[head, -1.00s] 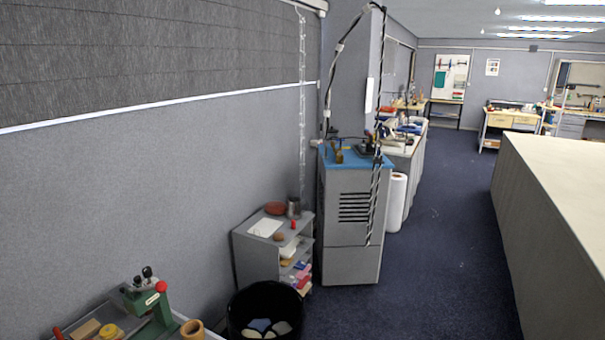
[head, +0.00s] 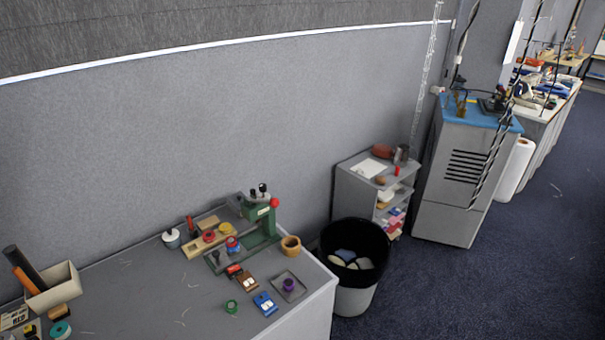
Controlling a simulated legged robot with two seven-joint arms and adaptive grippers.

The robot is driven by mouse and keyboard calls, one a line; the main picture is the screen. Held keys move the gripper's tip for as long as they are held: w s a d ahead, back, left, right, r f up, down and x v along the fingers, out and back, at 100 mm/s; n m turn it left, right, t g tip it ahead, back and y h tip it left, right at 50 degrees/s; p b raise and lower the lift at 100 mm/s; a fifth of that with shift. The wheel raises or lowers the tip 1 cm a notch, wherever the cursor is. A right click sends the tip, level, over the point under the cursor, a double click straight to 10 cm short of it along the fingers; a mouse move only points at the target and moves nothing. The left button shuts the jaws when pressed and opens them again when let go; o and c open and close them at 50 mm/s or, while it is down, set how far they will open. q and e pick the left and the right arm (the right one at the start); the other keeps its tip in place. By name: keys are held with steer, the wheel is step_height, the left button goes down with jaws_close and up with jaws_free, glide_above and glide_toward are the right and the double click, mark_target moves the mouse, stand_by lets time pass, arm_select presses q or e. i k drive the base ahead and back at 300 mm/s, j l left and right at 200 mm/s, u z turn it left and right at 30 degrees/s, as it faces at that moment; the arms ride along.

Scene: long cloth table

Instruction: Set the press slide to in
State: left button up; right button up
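The green press (head: 262,222) stands near the far right corner of a grey-topped table (head: 150,290) in the head view. It has a red knob and dark knobs at its top and a green base reaching toward the left. A small red and blue piece (head: 232,243) sits at the base. The slide is too small to make out, so I cannot tell its position. Neither of my grippers is in view.
A wooden cup (head: 291,245), a tray with a purple piece (head: 288,286), and several small blocks lie around the press. A black bin (head: 355,240) stands beside the table's right end. A grey shelf (head: 352,190) is behind it. The table's middle is mostly clear.

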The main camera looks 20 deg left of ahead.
mark_target(219, 258)
steer(key=u, duration=1.3)
